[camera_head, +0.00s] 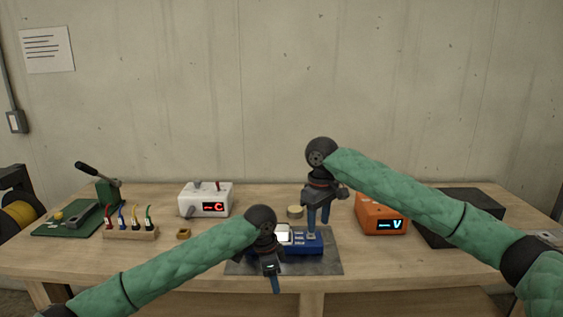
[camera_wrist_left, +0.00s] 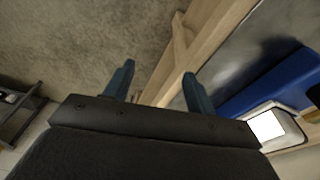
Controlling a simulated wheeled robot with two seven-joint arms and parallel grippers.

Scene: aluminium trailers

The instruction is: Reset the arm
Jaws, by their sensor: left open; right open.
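My left gripper (camera_head: 273,283) is in front of the blue device near the table's front edge, fingers pointing down. In the left wrist view its two blue fingers (camera_wrist_left: 158,88) are spread apart with nothing between them. My right gripper (camera_head: 318,219) is above the right part of the blue device (camera_head: 312,243), fingers pointing down and slightly apart. I cannot tell whether it touches the device. The device also shows at the right of the left wrist view (camera_wrist_left: 270,80), with a white lit screen (camera_wrist_left: 267,126). My left wrist hides part of it in the head view.
The device sits on a grey mat (camera_head: 328,266) on the wooden table (camera_head: 200,255). A white box (camera_head: 200,193), an orange meter (camera_head: 372,215), a black box (camera_head: 478,200), a rack of coloured leads (camera_head: 130,234) and a green lever press (camera_head: 108,193) stand around it.

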